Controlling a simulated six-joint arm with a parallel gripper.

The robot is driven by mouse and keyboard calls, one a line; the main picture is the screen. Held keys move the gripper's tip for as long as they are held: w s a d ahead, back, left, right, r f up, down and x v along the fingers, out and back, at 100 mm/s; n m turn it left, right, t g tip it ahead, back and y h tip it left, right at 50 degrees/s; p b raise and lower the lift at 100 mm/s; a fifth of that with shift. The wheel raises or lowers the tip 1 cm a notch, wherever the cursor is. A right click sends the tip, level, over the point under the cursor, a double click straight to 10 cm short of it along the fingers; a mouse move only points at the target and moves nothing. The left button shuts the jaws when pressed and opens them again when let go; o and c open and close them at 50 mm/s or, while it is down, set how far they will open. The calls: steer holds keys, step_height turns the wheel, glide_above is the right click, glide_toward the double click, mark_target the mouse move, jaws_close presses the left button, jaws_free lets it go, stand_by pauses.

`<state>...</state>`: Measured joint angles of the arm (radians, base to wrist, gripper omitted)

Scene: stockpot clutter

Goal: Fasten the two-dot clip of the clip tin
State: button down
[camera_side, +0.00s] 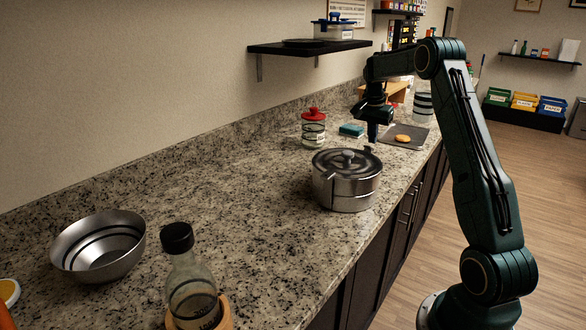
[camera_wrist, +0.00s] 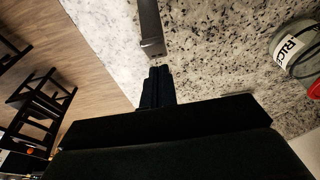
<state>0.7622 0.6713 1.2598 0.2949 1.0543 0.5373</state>
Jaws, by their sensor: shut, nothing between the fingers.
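The clip tin appears to be the round steel pot (camera_side: 347,185) with a lid and grey knob, standing upright on the counter in the side view. A narrow metal piece shows on its left side; its dots are too small to read there. My gripper (camera_side: 373,136) is shut and empty, pointing down beyond the tin.
A red-lidded jar (camera_side: 313,132) stands left of my gripper, also in the wrist view (camera_wrist: 297,52). A blue sponge (camera_side: 351,130) and a dark mat (camera_side: 420,137) with an orange item (camera_side: 403,138) lie nearby. A bowl (camera_side: 75,255) and bottle (camera_side: 187,275) stand in front.

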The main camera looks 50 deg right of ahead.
step_height(320, 180, up, 7)
steer(key=d, duration=0.2)
steer(key=shift+d, duration=0.3)
stand_by(0.3)
